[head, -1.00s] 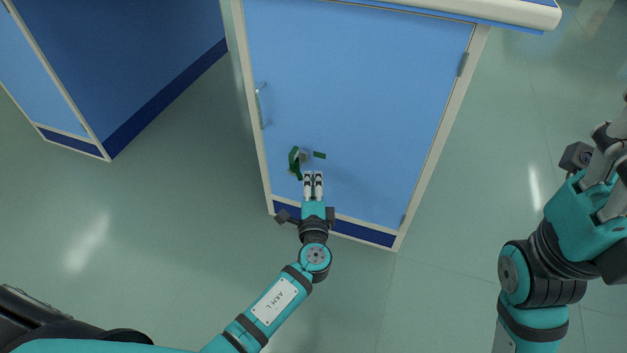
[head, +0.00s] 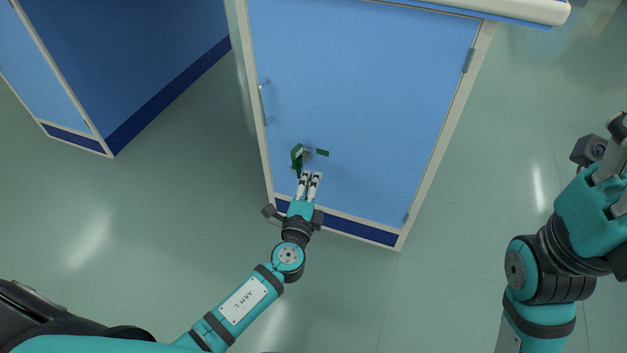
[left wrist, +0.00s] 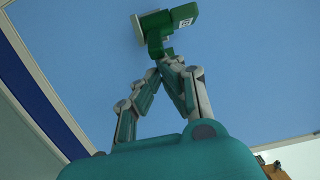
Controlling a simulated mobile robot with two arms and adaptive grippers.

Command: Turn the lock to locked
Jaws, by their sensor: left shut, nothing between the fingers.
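The lock's green turn piece (head: 297,157) sits low on the blue cabinet door (head: 370,90), in front of a small pale plate. A small green tag (head: 322,153) lies just right of it. My left gripper (head: 309,175) is shut and empty, its fingertips just below and slightly right of the turn piece. In the left wrist view the green lock (left wrist: 156,42) stands directly beyond the fingertips (left wrist: 170,62); they overlap its lower end, and I cannot tell whether they touch. My right gripper (head: 612,150) is at the right edge, away from the door, with its fingertips partly cut off.
A metal handle (head: 263,100) is on the door's left edge, and hinges (head: 469,60) are on its right. A pale worktop edge (head: 520,8) juts out above. Another blue cabinet (head: 60,75) stands at the left. The floor (head: 150,230) between is clear.

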